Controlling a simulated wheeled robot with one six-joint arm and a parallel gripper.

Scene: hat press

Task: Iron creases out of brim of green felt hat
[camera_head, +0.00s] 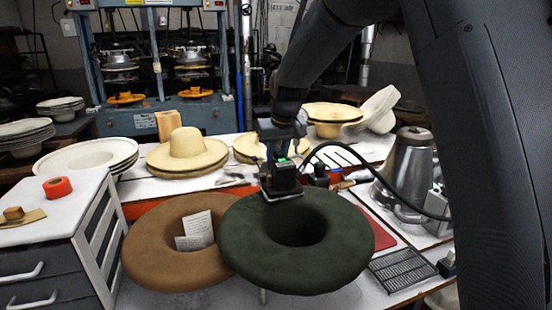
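The green felt hat (345,245) lies on the work table with its brim facing up and a dark round opening in the middle. My arm reaches down from above to the back left of its brim. My gripper (283,172) is small and dark there, below a green light, and its fingers cannot be made out. A dark block with a flat, plate-like base (284,194) is at its end, over or on the brim; I cannot tell whether it touches. It may be an iron. Creases in the brim are too fine to see.
A brown felt hat (150,250) with a paper slip (195,232) lies against the green hat's left side. Straw hats (187,150) stand behind. A metal hat form (411,165), a black cable (398,193) and a grate (401,268) are on the right. A drawer cabinet (60,235) stands left.

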